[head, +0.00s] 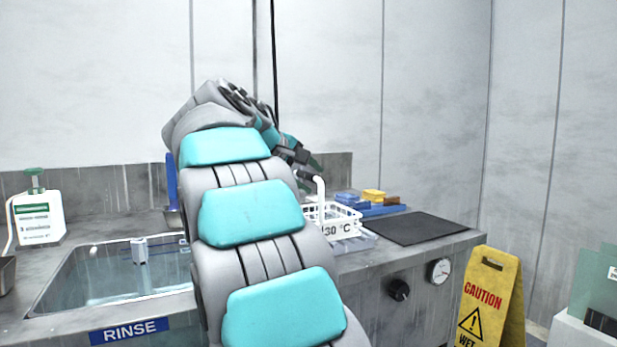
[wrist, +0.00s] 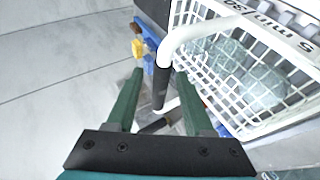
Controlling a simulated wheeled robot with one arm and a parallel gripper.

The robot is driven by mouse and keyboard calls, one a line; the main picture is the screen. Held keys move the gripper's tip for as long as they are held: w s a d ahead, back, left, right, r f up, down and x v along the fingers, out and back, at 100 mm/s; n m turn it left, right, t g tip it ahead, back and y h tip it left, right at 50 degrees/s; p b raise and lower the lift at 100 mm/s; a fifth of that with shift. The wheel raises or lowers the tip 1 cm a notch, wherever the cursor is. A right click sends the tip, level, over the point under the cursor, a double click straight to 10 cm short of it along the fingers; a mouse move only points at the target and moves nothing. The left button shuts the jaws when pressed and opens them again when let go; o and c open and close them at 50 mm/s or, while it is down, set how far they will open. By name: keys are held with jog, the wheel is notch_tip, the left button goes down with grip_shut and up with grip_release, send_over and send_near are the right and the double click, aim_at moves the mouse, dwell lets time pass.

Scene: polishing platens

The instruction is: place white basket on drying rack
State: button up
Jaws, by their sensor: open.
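The white basket (head: 338,221) stands on the counter to the right of my arm, with printed lettering on its side. In the wrist view the basket (wrist: 225,62) holds clear, glassy pieces. Its white handle (wrist: 205,27) curves up and ends in a dark grip (wrist: 161,88). My gripper (wrist: 160,74) is open, its two green fingers on either side of the dark grip; I cannot tell whether they touch it. In the head view my gripper (head: 308,165) is just above the handle. A pale, low support (head: 362,242) shows beneath the basket; I cannot tell whether it is the drying rack.
A dark flat mat (head: 418,228) lies clear at the right. A water-filled rinse sink (head: 110,275) and a white bottle (head: 38,217) are at left. A yellow caution sign (head: 492,300) stands before the counter.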

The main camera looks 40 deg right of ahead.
jog(key=shift+a+r, duration=0.1)
jog(key=shift+r, duration=0.1)
jog(key=v, duration=1.1)
jog(key=shift+a, duration=0.4)
jog(key=shift+s+r, duration=0.1)
